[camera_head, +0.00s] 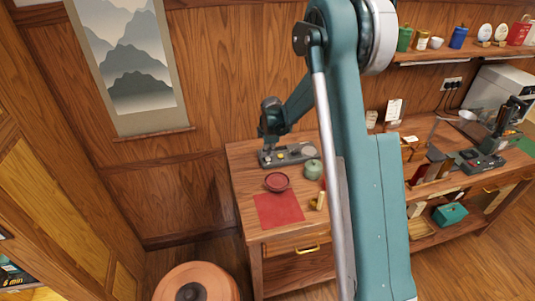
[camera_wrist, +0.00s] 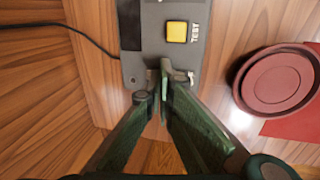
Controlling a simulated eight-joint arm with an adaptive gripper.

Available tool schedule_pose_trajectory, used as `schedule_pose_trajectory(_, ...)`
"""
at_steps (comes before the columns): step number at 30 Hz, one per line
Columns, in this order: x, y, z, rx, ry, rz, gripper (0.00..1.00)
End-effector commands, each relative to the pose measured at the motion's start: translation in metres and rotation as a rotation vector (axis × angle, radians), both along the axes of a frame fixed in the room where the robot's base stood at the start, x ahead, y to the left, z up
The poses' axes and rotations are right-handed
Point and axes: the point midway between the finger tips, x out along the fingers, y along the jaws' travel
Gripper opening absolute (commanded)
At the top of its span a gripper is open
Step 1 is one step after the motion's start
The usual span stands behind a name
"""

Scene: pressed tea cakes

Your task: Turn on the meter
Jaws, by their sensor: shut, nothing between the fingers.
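The meter (camera_head: 298,152) is a flat grey box at the back of the small wooden table, with yellow on its top. In the wrist view the meter (camera_wrist: 207,60) shows a dark panel, a yellow button (camera_wrist: 177,32) marked TEST and a small metal piece (camera_wrist: 183,76), perhaps a switch, near its edge. My gripper (camera_head: 267,142) is over the left part of the meter, pointing down. In the wrist view my gripper (camera_wrist: 160,92) is shut and empty, its tips at or just beside the metal piece and partly hiding it. I cannot tell whether they touch.
A dark red dish (camera_head: 277,186) sits on the table in front of the meter, behind a red cloth (camera_head: 285,211). A green lidded pot (camera_head: 313,169) and a gold cylinder (camera_head: 320,201) stand to the right. A black cable (camera_wrist: 70,30) runs left from the meter.

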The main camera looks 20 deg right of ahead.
Motion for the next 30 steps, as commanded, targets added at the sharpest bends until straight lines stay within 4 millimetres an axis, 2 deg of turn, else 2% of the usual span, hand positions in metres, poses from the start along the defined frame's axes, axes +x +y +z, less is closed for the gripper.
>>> schedule_pose_trajectory(1, 0.003, 0.000, -0.005, 0.000, 0.025, 0.000, 0.00)
schedule_pose_trajectory(11, 0.000, 0.000, -0.002, 0.000, 0.018, 0.000, 0.00)
schedule_pose_trajectory(30, -0.016, 0.000, -0.002, 0.000, 0.019, 0.000, 0.00)
